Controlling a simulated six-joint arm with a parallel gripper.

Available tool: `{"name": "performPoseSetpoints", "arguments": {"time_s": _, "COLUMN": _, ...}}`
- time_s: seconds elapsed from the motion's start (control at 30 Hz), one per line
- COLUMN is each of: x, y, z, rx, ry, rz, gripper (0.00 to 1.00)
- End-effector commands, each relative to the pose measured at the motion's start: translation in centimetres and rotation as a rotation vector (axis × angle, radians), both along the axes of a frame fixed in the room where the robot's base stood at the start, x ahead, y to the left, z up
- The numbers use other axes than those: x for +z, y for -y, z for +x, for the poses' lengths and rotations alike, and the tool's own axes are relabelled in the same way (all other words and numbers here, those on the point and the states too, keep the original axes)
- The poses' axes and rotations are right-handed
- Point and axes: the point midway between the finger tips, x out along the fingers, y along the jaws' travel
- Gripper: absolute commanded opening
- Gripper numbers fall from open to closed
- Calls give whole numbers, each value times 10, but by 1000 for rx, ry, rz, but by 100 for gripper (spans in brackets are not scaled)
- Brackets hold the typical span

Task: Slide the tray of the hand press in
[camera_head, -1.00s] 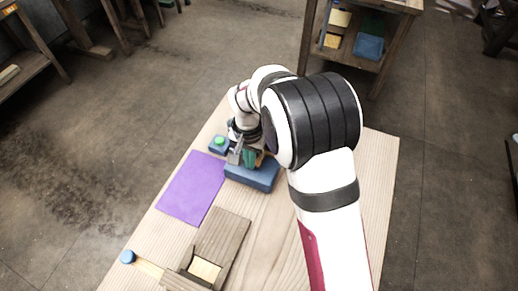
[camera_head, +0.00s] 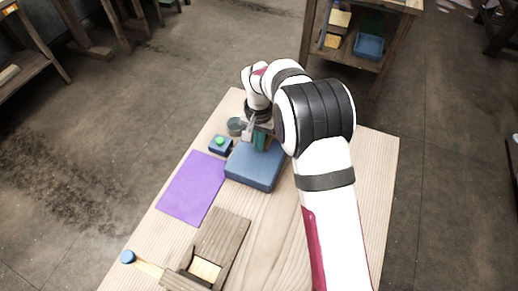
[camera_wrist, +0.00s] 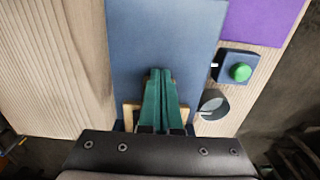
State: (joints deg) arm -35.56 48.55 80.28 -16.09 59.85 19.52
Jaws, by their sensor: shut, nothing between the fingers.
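My gripper (camera_head: 260,142) has teal fingers, closed together and empty. They are at the far edge of a blue block-like body (camera_head: 253,167), probably the hand press. In the wrist view the fingertips (camera_wrist: 160,73) overlap the blue surface (camera_wrist: 165,35); I cannot tell whether they touch it. A pale wooden piece (camera_wrist: 128,112), perhaps the tray, shows at the block's edge on both sides of the fingers. Most of it is hidden by my gripper. A small blue box with a green button (camera_head: 220,141) stands beside the block; it also shows in the wrist view (camera_wrist: 240,72).
A grey round cup (camera_head: 235,127) stands close to my gripper. A purple mat (camera_head: 192,188) lies left of the block. A brown wooden device (camera_head: 222,235) and a blue-knobbed stick (camera_head: 127,257) are at the near left. The table's right part (camera_head: 375,165) is clear.

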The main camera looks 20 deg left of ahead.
Motion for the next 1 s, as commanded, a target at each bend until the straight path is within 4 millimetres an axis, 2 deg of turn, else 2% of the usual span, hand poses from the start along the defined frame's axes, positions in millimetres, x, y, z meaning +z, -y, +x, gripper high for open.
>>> {"name": "performPoseSetpoints", "arguments": {"time_s": 0.1, "x": 0, "y": 0, "z": 7, "rx": 0, "ry": 1, "rz": 1, "gripper": 0}}
{"name": "performPoseSetpoints", "arguments": {"time_s": 0.27, "x": 3, "y": 0, "z": 7, "rx": 0, "ry": 1, "rz": 1, "gripper": 0}}
{"name": "performPoseSetpoints", "arguments": {"time_s": 0.67, "x": 30, "y": 0, "z": 4, "rx": 1, "ry": 0, "rz": 0, "gripper": 0}}
{"name": "performPoseSetpoints", "arguments": {"time_s": 1.0, "x": 30, "y": 0, "z": -24, "rx": 1, "ry": 0, "rz": 0, "gripper": 0}}
